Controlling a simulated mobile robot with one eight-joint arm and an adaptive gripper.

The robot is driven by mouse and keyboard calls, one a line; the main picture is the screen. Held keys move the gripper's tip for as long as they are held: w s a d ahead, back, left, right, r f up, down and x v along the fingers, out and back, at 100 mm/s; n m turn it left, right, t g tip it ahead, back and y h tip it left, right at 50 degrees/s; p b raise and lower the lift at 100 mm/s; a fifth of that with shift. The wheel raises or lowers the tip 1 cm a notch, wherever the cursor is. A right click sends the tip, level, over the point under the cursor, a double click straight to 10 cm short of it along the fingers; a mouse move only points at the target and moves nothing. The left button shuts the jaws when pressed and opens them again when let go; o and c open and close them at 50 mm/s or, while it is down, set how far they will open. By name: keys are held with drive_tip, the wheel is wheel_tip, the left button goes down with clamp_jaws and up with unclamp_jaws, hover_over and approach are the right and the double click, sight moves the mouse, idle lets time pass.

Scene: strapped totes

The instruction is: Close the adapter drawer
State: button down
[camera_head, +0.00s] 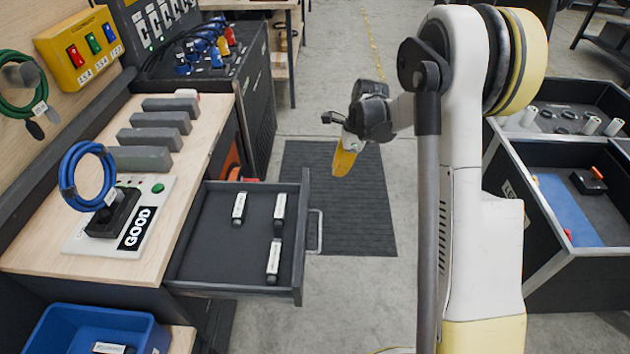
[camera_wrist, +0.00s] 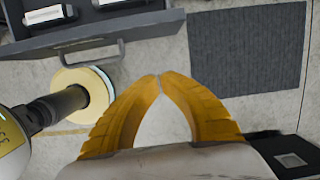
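The adapter drawer (camera_head: 214,262) is pulled out from the workbench at the left in the head view. Several white-and-black adapters lie in it, including one at the near side (camera_head: 273,262). Its grey handle (camera_head: 315,232) is on the right-hand front, and the handle also shows at the top left of the wrist view (camera_wrist: 121,50). My gripper (camera_head: 346,160) is in the air beyond and to the right of the drawer, apart from the handle. In the wrist view its yellow fingers (camera_wrist: 159,76) curve inward with their tips meeting, and nothing shows between them.
A dark mat (camera_head: 355,185) lies on the floor beside the drawer. The bench top (camera_head: 190,198) holds grey blocks and a GOOD test plate (camera_head: 120,220). A blue bin (camera_head: 60,318) sits at the lower left. A strapped black tote station (camera_head: 570,262) stands right. The floor between is clear.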

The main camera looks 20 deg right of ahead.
sight(213, 196)
drive_tip(key=w+a+f+b, duration=0.2)
drive_tip(key=a+f+b, duration=0.3)
drive_tip(key=f, duration=0.5)
drive_tip(key=shift+w+a+f, duration=0.2)
drive_tip(key=shift+a+f, duration=0.1)
drive_tip(key=shift+a, duration=0.1)
drive_tip(key=shift+a, duration=0.1)
drive_tip(key=w+a, duration=0.4)
drive_tip(key=a, duration=0.6)
drive_tip(key=w+a, duration=0.3)
drive_tip(key=a, duration=0.8)
drive_tip(key=w+a+p, duration=0.1)
drive_tip(key=w+a, duration=0.3)
drive_tip(key=a, duration=0.6)
drive_tip(key=shift+w+a, duration=0.15)
drive_tip(key=shift+w, duration=0.15)
